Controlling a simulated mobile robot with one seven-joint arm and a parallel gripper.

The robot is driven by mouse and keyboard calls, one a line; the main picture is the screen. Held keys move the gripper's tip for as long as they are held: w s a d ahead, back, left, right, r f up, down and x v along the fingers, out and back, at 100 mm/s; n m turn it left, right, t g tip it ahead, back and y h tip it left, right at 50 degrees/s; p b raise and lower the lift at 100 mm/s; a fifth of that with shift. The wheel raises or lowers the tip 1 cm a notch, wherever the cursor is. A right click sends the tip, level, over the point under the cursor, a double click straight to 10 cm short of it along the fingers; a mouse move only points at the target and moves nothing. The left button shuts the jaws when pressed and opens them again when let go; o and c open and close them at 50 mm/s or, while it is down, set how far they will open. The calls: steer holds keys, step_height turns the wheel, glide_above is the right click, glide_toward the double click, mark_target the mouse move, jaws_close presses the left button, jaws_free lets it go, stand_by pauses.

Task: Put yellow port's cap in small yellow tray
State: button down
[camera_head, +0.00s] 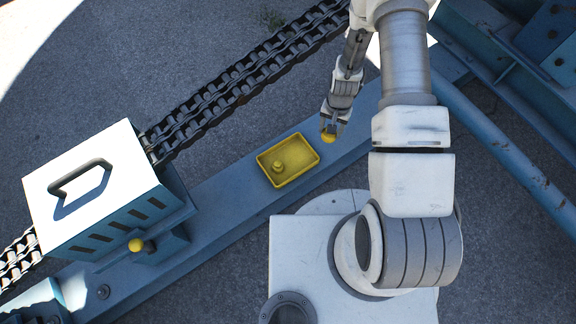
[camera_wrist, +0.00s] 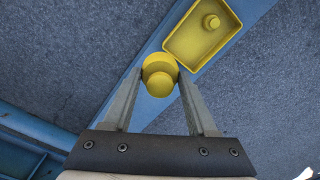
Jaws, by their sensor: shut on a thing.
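My gripper (camera_head: 329,129) is shut on a round yellow cap (camera_head: 328,138). In the wrist view the cap (camera_wrist: 159,75) sits between the two fingertips of my gripper (camera_wrist: 158,84). The small yellow tray (camera_head: 300,178) lies on the blue beam, to the lower left of the gripper in the head view. A small yellow knobbed piece (camera_head: 277,167) is inside the tray. In the wrist view the tray (camera_wrist: 172,47) is just beyond the cap, up and to the right. The cap's height over the beam is hard to tell.
A white-topped blue box (camera_head: 100,165) stands on the blue beam (camera_head: 225,200) at the left, with a yellow round piece (camera_head: 136,245) on its side. A heavy chain (camera_head: 250,70) runs behind the beam. A blue rail (camera_head: 500,145) slants at the right.

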step_height(320, 180, down, 18)
steer(key=m+b, duration=0.4)
steer(key=b, duration=0.7)
glide_above(298, 156)
step_height(298, 156, down, 7)
steer(key=shift+w+f, duration=0.1)
steer(key=shift+f+b, duration=1)
steer(key=shift+f, duration=0.85)
steer(key=shift+f, duration=0.15)
steer(key=shift+c, duration=0.9)
jaws_free()
